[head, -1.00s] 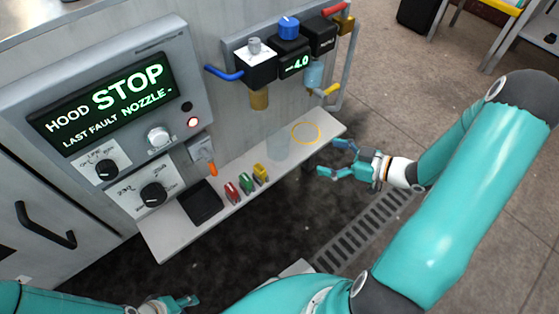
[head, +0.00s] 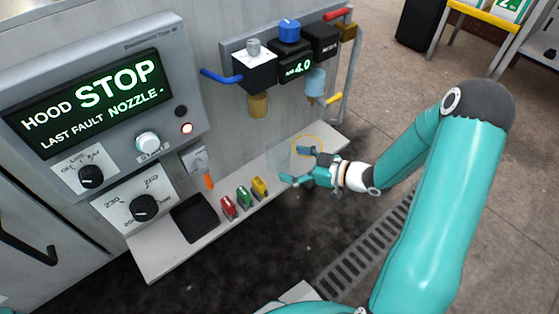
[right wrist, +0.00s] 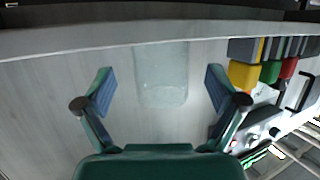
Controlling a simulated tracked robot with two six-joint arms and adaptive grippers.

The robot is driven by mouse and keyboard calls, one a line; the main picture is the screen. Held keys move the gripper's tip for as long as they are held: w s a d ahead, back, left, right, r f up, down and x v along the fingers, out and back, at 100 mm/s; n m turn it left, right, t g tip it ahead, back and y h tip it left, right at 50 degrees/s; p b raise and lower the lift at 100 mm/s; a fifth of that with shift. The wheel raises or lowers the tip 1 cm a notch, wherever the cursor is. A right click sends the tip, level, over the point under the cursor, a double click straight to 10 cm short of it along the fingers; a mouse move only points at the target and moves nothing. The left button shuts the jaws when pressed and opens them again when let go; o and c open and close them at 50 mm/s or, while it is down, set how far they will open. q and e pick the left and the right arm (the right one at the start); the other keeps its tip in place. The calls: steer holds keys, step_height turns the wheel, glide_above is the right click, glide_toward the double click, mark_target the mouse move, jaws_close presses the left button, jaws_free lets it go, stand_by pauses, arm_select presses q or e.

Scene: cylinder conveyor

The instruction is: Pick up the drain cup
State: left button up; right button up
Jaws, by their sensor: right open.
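The drain cup (head: 271,160) is a clear, faint, see-through cup standing on the narrow light shelf (head: 160,254). In the right wrist view the cup (right wrist: 162,72) lies ahead, centred between the two fingers. My right gripper (head: 297,165) is open and empty, with its fingers pointing left toward the cup from its right side. In the right wrist view the open fingers (right wrist: 160,88) have clear gaps to the cup on both sides. The cup's edges are hard to make out in the head view. My left gripper is out of view.
A yellow ring mark (head: 311,144) lies on the shelf's right end. Red (head: 228,207), green (head: 244,196) and yellow (head: 259,187) blocks and a black tray (head: 195,218) stand left of the cup. An air regulator unit (head: 289,65) hangs on the wall above.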

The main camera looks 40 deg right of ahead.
mark_target(289, 163)
steer(key=b+x, duration=0.1)
steer(key=x, duration=0.3)
steer(key=shift+r+b, duration=0.15)
steer(key=shift+b, duration=0.2)
steer(key=shift+w+a, duration=0.2)
steer(key=shift+w, duration=0.1)
steer(key=c, duration=1.3)
